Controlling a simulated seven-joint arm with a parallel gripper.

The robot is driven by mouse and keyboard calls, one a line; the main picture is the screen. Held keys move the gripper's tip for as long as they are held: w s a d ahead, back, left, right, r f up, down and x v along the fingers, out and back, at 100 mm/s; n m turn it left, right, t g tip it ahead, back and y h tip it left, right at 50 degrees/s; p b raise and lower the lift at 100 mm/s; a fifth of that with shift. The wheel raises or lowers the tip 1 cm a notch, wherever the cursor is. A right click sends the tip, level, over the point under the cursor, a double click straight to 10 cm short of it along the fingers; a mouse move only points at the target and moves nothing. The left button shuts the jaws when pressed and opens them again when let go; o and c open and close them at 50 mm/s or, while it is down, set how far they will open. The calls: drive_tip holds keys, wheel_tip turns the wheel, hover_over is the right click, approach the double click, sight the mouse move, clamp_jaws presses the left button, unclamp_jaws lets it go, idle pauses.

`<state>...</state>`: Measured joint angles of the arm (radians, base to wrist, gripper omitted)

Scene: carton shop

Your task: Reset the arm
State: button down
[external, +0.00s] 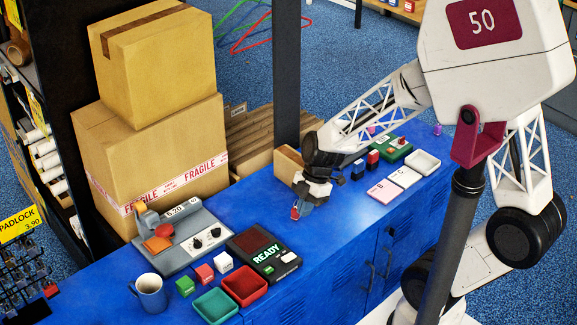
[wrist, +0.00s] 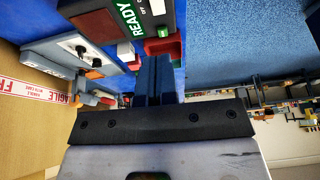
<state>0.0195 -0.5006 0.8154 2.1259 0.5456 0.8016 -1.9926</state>
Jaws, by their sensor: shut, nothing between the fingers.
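My gripper (external: 297,212) is above the blue bench top (external: 225,215), near its middle, to the right of the black READY device. Its fingers point down toward the bench. In the wrist view the two dark fingers (wrist: 153,80) are together with nothing between them. The READY device (external: 265,254) has a dark red screen and green lettering; part of it also shows in the wrist view (wrist: 120,20). I cannot tell how far the fingertips are above the bench.
A grey machine with knobs (external: 208,236), a blue mug (external: 151,293), small cubes (external: 204,273), a green tray (external: 215,306) and a red tray (external: 245,286) stand left. Cartons (external: 150,150) are stacked behind. Cards (external: 385,192) and a white tray (external: 423,161) lie right.

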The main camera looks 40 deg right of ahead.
drive_tip(key=s+d+r+m+t+h, duration=0.1)
drive_tip(key=s+d+r+m+h, duration=0.1)
drive_tip(key=s+r+m, duration=0.4)
drive_tip(key=s+d+r+m+t+h, duration=0.1)
drive_tip(key=s+d+r+m+h, duration=0.1)
drive_tip(key=s+d+r+m, duration=0.2)
drive_tip(key=s+r+m, duration=0.3)
drive_tip(key=r+m, duration=0.5)
drive_tip(key=r, duration=0.4)
drive_tip(key=shift+r+t+h, duration=0.15)
drive_tip(key=shift+t+h, duration=0.15)
drive_tip(key=shift+t, duration=0.1)
